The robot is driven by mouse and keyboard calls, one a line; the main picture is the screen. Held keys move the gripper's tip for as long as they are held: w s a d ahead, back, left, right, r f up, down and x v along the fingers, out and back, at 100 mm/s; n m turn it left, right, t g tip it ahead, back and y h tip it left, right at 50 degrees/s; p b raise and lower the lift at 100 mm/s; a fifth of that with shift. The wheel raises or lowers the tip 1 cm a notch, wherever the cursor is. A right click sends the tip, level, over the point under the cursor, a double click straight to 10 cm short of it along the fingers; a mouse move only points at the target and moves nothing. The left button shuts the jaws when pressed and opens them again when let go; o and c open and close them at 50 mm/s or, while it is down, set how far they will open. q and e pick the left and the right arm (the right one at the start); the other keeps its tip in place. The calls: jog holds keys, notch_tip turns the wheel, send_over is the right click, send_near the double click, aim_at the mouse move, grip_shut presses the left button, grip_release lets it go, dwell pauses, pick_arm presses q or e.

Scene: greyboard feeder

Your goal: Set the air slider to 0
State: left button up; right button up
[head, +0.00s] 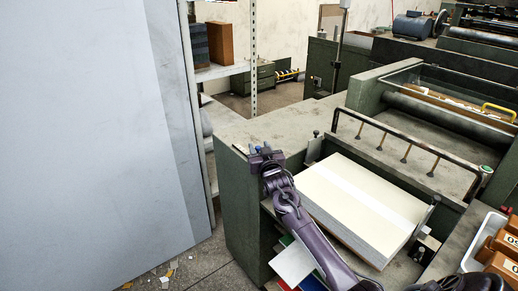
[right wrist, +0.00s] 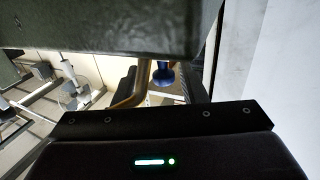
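A small blue knob (head: 259,149), which I take to be the air slider's, is at the far left corner of the green feeder's top. In the right wrist view the blue knob (right wrist: 163,76) shows beside a brass-coloured bar (right wrist: 141,82). My right gripper (head: 264,156) is at that corner, with its fingers close around the knob's place. In the right wrist view its dark fingers (right wrist: 160,88) stand apart, with the knob seen in the gap; contact cannot be told. The slider's scale and setting cannot be read. My left gripper is not in view.
A stack of pale board (head: 357,207) lies on the feeder (head: 244,225) beside my right arm. A dark rail (head: 405,147) runs behind the stack. A large grey panel (head: 95,130) stands to the left. A white tray with brown boxes (head: 503,245) is at the right.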

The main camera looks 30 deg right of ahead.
jog(key=shift+s+a, duration=0.1)
jog(key=shift+a, duration=0.05)
jog(key=shift+s+a, duration=0.1)
jog(key=shift+s, duration=0.25)
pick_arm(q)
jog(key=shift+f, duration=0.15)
pick_arm(e)
jog(key=v, duration=0.6)
jog(key=shift+s, duration=0.4)
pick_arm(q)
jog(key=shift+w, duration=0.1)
pick_arm(e)
jog(key=shift+f, duration=0.1)
